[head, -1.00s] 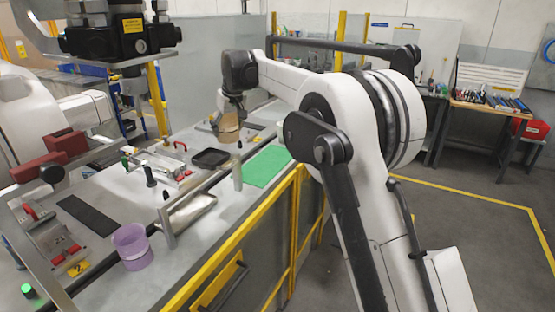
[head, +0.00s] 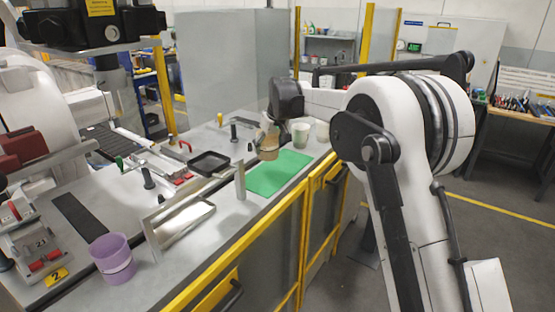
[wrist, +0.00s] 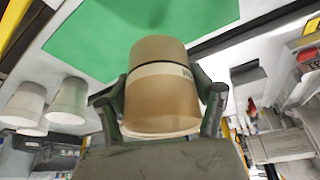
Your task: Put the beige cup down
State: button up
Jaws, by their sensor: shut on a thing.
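The beige cup (head: 268,146) is held in my gripper, over or just beyond the far edge of the green mat (head: 275,178) in the head view. How high it is above the bench is hard to tell. In the wrist view the beige cup (wrist: 160,88) has a pale band with partly visible lettering. My gripper (wrist: 162,105) is shut on it, one dark finger at each side. The green mat (wrist: 120,40) fills the top of the wrist view and nothing stands on its visible part.
Two pale cups (head: 300,137) (head: 322,131) stand right of my gripper, beyond the mat. Yellow rails edge the bench front.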

jog(key=w+d+f, duration=0.2)
jog(key=d, duration=0.1)
jog(key=shift+w+f, duration=0.15)
jog(key=shift+f+p, duration=0.35)
jog(key=shift+f, duration=1.6)
jog(key=shift+f, duration=0.1)
jog(key=o, duration=1.3)
